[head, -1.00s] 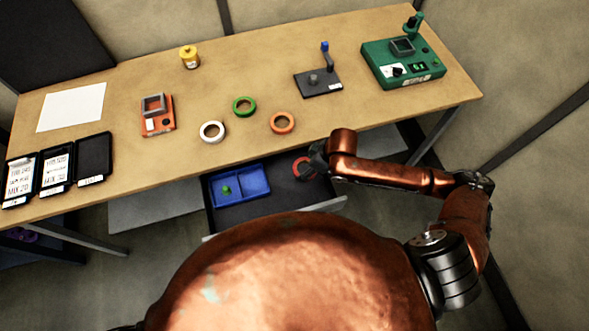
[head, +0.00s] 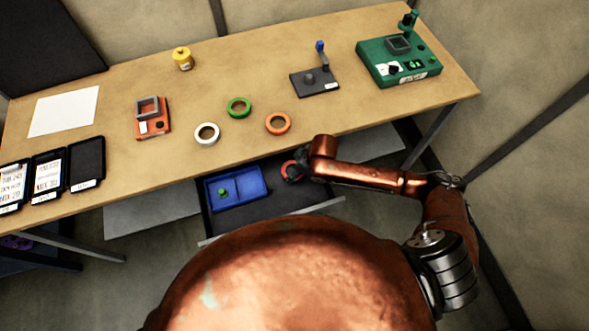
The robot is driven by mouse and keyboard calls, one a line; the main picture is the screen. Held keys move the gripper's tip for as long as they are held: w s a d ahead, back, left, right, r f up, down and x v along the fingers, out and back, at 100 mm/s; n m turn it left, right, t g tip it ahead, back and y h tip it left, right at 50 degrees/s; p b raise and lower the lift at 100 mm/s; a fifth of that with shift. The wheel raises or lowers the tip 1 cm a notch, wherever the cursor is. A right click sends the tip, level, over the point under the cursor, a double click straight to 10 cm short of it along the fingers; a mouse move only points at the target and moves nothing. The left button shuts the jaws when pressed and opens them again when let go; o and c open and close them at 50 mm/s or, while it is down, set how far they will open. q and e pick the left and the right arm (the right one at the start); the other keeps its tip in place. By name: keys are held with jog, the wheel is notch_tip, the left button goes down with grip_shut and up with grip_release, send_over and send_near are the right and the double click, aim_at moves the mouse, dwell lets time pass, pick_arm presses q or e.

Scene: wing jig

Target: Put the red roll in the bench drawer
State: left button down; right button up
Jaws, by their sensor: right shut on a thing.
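The red roll (head: 287,169) is in the jaws of my right gripper (head: 292,172), over the back part of the open bench drawer (head: 283,200). The gripper is shut on it and partly covers it. I cannot tell whether the roll touches the drawer floor. The drawer is pulled out below the bench's front edge. My left gripper is not in view.
A blue divided tray (head: 250,183) with a small green piece (head: 222,192) fills the drawer's left part. The drawer's right part looks clear. White (head: 207,133), green (head: 239,107) and orange (head: 278,123) rolls lie on the bench (head: 330,110) above.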

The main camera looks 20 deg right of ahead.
jog(key=o, duration=1.2)
jog(key=shift+f, duration=0.1)
jog(key=shift+c, duration=0.2)
jog(key=p+v, duration=0.2)
jog(key=v, duration=1)
jog(key=shift+a, duration=0.1)
